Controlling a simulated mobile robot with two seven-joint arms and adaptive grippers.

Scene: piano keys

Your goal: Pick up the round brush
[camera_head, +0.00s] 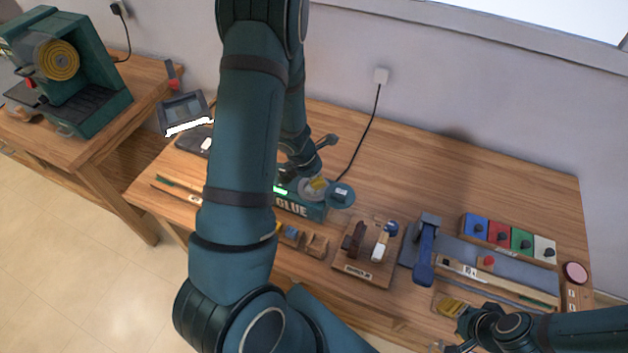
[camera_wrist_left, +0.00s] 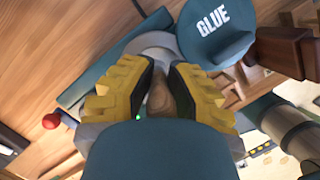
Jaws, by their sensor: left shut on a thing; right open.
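My left gripper (camera_head: 318,186) is over the teal glue pot (camera_head: 298,206), mostly behind my left arm. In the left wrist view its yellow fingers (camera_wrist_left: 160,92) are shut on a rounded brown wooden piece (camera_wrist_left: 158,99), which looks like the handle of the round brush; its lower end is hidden. A teal round lid marked GLUE (camera_wrist_left: 218,28) is just beyond the fingers; it also shows in the head view (camera_head: 341,194). My right gripper (camera_head: 450,308) is open and empty at the bottom right, over the bench's front.
A wooden holder (camera_head: 350,270) with a dark brown and a white-handled tool stands right of the glue pot. Further right are a blue clamp-like tool (camera_head: 424,255), coloured blocks (camera_head: 508,238) and a pink disc (camera_head: 575,272). The bench's back middle is clear.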

